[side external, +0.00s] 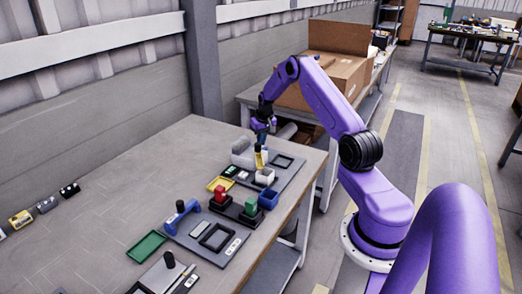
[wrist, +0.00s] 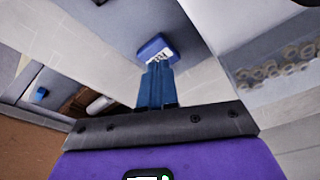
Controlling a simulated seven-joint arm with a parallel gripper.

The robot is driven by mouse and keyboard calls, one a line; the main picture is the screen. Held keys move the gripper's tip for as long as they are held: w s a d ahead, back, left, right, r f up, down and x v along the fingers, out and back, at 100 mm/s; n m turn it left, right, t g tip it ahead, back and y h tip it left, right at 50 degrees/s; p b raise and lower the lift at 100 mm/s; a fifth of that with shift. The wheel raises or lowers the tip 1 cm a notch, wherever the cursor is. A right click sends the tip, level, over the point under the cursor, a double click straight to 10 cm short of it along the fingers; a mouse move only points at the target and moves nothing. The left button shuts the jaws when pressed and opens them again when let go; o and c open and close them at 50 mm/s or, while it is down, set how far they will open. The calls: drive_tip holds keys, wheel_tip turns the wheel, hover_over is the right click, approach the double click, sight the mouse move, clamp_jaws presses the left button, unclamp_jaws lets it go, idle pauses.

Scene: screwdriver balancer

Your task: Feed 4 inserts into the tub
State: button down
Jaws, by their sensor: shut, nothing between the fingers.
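My gripper (side external: 262,146) is shut and empty, above the far part of the table, close over an upright yellow piece (side external: 260,160); I cannot tell whether they touch. In the wrist view its blue fingers (wrist: 157,68) are together. Past their tips is a blue container (wrist: 153,46) with small pale pieces at it, too small to make out as inserts. A small open blue tub (side external: 268,199) stands near the table's right edge in the side view. I cannot tell whether it is the same container.
A blue-handled tool (side external: 180,216) lies nearer the camera. Small items (side external: 22,219) line the left. The table's left middle is clear.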

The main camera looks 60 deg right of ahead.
drive_tip(key=shift+r, duration=2.85)
drive_tip(key=shift+r, duration=3)
drive_tip(key=shift+f, duration=0.1)
drive_tip(key=shift+f, duration=5.55)
drive_tip(key=shift+f, duration=0.85)
drive_tip(key=shift+r, duration=3.5)
